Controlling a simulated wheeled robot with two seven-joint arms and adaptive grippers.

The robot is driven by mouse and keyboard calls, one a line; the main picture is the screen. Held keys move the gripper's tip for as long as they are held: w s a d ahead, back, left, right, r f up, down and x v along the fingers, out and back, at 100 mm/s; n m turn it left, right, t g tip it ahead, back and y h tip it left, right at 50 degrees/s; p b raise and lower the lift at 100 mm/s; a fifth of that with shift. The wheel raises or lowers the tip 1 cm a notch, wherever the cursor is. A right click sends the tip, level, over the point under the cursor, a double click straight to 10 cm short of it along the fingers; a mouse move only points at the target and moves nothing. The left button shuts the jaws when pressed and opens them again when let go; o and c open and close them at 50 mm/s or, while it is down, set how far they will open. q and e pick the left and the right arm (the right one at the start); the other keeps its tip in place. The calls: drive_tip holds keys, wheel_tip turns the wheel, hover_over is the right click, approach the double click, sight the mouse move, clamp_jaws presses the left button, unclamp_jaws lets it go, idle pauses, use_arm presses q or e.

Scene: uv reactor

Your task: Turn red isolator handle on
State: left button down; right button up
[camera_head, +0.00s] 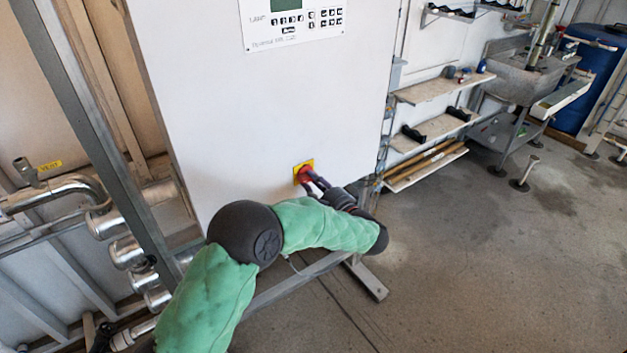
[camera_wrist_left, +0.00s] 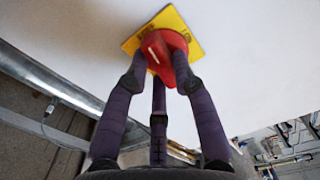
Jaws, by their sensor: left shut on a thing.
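The red isolator handle (camera_head: 304,174) sits on a yellow square plate (camera_head: 299,166) low on the front of a white cabinet (camera_head: 240,110). In the left wrist view the red handle (camera_wrist_left: 160,50) shows at the top centre on its yellow plate (camera_wrist_left: 134,44), with a white line on its face. My left gripper (camera_head: 312,182) reaches it from the front right. In the left wrist view my left gripper's fingers (camera_wrist_left: 160,80) are closed around the handle, touching it on both sides. The fingertips hide parts of the handle's edges. My right gripper is not in view.
A control panel (camera_head: 290,22) is higher on the cabinet. Metal pipes (camera_head: 60,195) and a frame post (camera_head: 88,120) stand at the left. Wooden shelves (camera_head: 440,88), a steel sink (camera_head: 520,80) and a blue barrel (camera_head: 595,75) are at the right. The floor (camera_head: 480,260) at lower right is clear.

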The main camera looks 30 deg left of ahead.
use_arm(q)
drive_tip(key=shift+m, duration=0.4)
drive_tip(key=c, duration=1)
unclamp_jaws()
drive_tip(key=v, duration=1.2)
drive_tip(key=shift+f, duration=0.1)
